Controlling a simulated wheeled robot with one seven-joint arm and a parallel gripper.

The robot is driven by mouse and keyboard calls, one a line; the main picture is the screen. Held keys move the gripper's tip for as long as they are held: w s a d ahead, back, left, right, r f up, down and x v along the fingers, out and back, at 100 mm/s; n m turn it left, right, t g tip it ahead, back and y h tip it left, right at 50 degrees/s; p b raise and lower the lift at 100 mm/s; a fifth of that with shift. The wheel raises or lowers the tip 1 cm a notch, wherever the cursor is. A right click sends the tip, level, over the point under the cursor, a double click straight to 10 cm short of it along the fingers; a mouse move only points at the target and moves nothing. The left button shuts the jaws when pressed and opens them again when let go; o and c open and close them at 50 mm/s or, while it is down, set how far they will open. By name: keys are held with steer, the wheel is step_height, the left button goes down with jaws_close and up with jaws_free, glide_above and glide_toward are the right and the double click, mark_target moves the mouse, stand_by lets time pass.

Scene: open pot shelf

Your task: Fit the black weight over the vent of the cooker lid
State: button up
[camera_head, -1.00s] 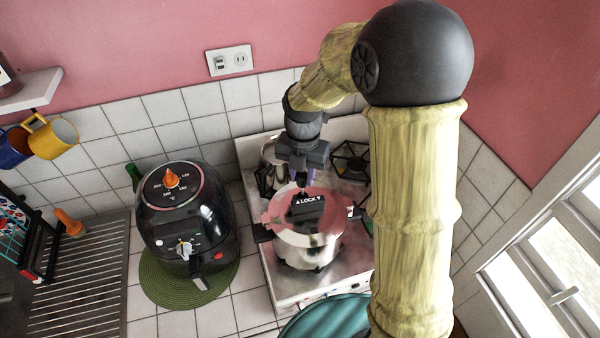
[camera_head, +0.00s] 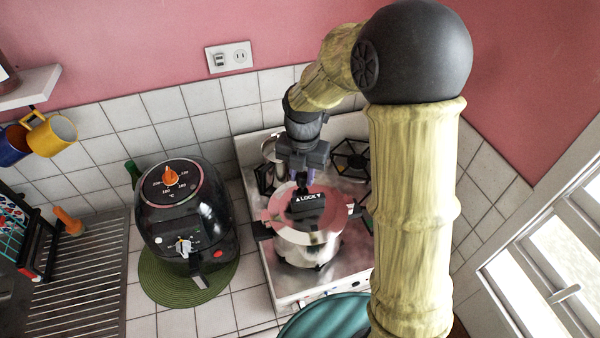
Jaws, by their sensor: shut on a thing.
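The cooker (camera_head: 298,248) is a shiny metal pot on the stove, right of the picture's middle. Its reflective lid (camera_head: 325,228) is on, with a black part marked LOCK across the middle. My gripper (camera_head: 302,181) points down over the back part of the lid. Its jaws are shut on the small black weight (camera_head: 302,189), which shows as a dark shape at the fingertips. The weight overlaps the black lid part in the picture, so I cannot tell whether it touches the lid. The vent is not distinguishable here.
A black air fryer (camera_head: 165,225) stands on a green round mat (camera_head: 155,285) left of the stove (camera_head: 283,290). A metal pot (camera_head: 270,150) is behind the cooker. A teal round thing (camera_head: 325,318) is at the front. My arm hides the stove's right side.

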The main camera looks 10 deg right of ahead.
steer(key=shift+f, duration=0.15)
steer(key=shift+s+a, duration=0.1)
steer(key=shift+d+f, duration=0.2)
steer(key=shift+a+f, duration=0.1)
stand_by(0.4)
steer(key=shift+f+b, duration=0.25)
steer(key=shift+b, duration=0.15)
steer(key=o, duration=1.1)
steer(key=shift+c, duration=0.2)
